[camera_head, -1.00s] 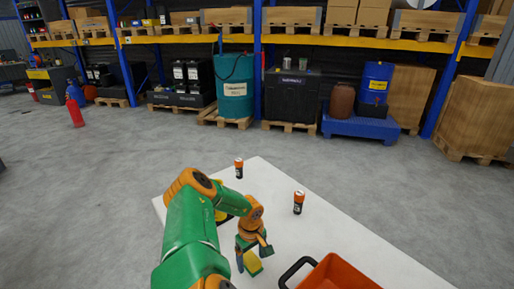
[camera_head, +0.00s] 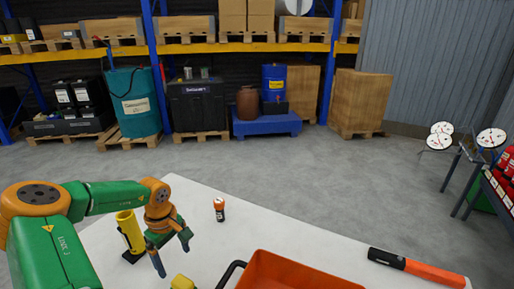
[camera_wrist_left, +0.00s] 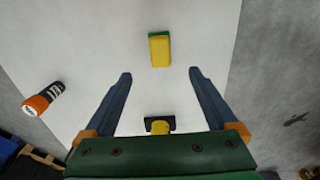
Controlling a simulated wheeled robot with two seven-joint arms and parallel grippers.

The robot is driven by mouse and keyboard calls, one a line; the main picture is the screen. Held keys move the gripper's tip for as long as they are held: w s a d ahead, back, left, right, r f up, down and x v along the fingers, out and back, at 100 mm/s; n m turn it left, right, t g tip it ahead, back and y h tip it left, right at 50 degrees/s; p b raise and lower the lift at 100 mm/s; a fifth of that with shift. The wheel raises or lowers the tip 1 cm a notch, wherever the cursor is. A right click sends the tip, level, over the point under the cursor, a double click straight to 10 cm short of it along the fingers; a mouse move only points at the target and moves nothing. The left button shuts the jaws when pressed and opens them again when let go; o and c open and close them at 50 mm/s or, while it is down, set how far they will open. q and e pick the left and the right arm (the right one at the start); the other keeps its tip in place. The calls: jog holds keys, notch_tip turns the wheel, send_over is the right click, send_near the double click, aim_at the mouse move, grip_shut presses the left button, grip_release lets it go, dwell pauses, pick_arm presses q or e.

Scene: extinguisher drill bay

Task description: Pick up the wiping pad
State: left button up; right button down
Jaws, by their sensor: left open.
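The wiping pad (camera_wrist_left: 159,50) is a small yellow block with a green edge, lying on the white table. In the head view only part of the pad (camera_head: 182,282) shows, at the bottom edge. My left gripper (camera_head: 173,257) is open and empty, pointing down close to the pad. In the left wrist view the pad lies just beyond the two spread fingertips (camera_wrist_left: 160,75), roughly centred between them and not held. My right gripper is not in view.
An orange crate (camera_head: 290,272) with a black handle stands right of the pad. A yellow cylinder on a black base (camera_head: 130,232) stands by my left arm. An orange-and-black cylinder (camera_head: 219,209) and a black-and-orange bar (camera_head: 415,268) are on the table (camera_head: 290,230).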

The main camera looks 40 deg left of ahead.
aim_at(182, 282)
pick_arm(q)
jog(key=d+f+g+y, duration=0.1)
jog(key=d+f+y, duration=0.1)
jog(key=d+y, duration=0.25)
jog(key=x, duration=0.7)
jog(key=w+x, duration=0.1)
jog(key=x, duration=0.3)
jog(key=shift+s+a+f, duration=0.1)
jog(key=shift+a+f, duration=0.05)
jog(key=shift+a, duration=0.05)
grip_shut()
notch_tip(182, 282, up, 10)
jog(key=shift+r, duration=0.1)
